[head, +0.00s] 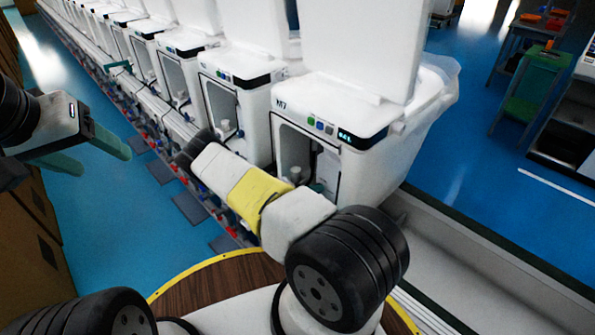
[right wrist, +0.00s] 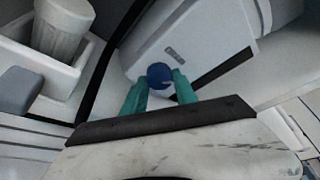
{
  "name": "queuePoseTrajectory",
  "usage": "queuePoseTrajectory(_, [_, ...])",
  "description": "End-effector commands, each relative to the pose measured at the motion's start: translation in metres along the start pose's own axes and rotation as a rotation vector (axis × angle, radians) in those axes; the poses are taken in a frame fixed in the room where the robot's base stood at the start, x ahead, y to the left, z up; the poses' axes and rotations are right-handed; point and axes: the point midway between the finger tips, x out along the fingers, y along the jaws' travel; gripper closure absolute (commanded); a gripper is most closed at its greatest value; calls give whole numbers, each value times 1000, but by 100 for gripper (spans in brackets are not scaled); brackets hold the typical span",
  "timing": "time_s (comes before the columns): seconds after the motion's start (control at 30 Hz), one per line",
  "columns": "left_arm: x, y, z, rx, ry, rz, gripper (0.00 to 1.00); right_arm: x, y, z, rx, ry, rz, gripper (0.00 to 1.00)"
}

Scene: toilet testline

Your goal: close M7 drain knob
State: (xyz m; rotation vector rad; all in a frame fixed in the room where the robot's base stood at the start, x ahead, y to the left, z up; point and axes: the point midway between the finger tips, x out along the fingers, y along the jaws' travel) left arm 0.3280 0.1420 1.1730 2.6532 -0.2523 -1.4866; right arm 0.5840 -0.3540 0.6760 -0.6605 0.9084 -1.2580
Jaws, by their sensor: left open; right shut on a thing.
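The M7 unit (head: 300,125) is a white toilet test station with a black display strip and an open front recess. In the right wrist view, a round blue knob (right wrist: 160,74) sits in front of a white panel with a small label. My right gripper (right wrist: 161,83) is shut on this knob, one teal finger on each side. In the head view my own right arm hides most of the knob area; a bit of teal shows at the M7 recess. My left gripper (head: 103,158) is open and empty at the left, away from M7.
A white cylinder (right wrist: 62,28) stands in a white holder left of the knob in the right wrist view. More white units stretch to the upper left in a row. A green cart (head: 530,90) stands at upper right. Blue floor is free at right.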

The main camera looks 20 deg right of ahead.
Motion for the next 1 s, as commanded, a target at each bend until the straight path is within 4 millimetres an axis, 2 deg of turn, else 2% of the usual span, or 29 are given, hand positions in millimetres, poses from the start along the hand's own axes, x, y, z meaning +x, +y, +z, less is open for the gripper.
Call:
queuePoseTrajectory(0.6, [0,0,0,0,0,0,36,0,4,-1,-504,-2,-208,100])
queuePoseTrajectory(1.0, [0,0,0,0,0,0,36,0,4,-1,-670,-4,-276,100])
